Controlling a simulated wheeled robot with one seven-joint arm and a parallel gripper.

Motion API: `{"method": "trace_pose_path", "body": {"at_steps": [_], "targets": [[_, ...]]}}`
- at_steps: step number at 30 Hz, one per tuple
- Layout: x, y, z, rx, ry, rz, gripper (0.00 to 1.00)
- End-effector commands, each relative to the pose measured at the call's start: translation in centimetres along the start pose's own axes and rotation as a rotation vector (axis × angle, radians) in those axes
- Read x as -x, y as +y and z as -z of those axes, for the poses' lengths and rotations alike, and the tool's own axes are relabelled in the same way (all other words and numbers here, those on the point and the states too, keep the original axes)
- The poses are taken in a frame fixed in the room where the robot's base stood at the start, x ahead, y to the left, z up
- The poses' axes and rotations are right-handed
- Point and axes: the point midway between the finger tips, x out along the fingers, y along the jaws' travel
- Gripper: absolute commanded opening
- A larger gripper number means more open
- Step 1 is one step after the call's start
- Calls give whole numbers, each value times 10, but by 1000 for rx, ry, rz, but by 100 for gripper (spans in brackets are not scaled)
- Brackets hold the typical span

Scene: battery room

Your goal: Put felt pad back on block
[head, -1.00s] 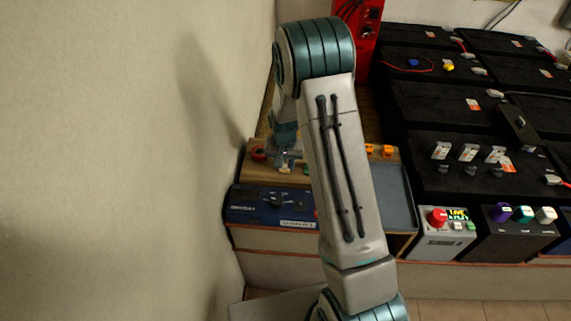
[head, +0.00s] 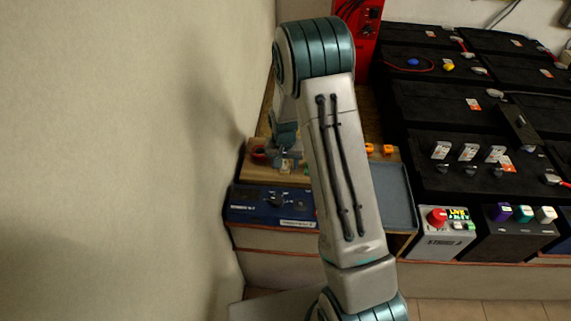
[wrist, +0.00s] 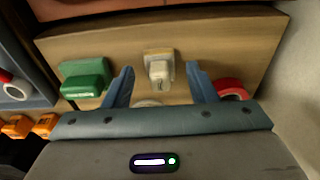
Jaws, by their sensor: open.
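My gripper (wrist: 158,88) is open above a wooden board (wrist: 225,48), its blue fingers pointing at the board. A small cream block-like piece on a tan base (wrist: 158,65) lies between and just beyond the fingertips, with nothing visibly gripped. A pale round piece (wrist: 148,103) shows between the fingers, partly hidden by the gripper body. I cannot tell which piece is the felt pad. A green block (wrist: 86,77) is left of the fingers, and a red ring-like piece (wrist: 231,88) is close beside the right finger. In the head view my gripper (head: 284,160) is small, low over the board.
Orange pieces (wrist: 32,126) and a grey-blue tray (wrist: 38,85) lie left in the wrist view. In the head view, a blue device (head: 255,207) stands before the board, a wall rises close at left, and black batteries (head: 440,105) fill the right.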

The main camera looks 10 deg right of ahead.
Motion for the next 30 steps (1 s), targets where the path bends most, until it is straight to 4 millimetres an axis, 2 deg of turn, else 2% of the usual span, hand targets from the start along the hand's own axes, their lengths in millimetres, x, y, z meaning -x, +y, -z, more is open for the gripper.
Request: {"method": "trace_pose_path", "body": {"at_steps": [12,21,23,26,30], "targets": [[82,0,0,-1,3,1,52],[114,1,-2,2,2,2,52],[123,3,-6,8,4,6,52],[148,8,-18,27,12,16,52],[191,21,-50,73,25,34,52]]}}
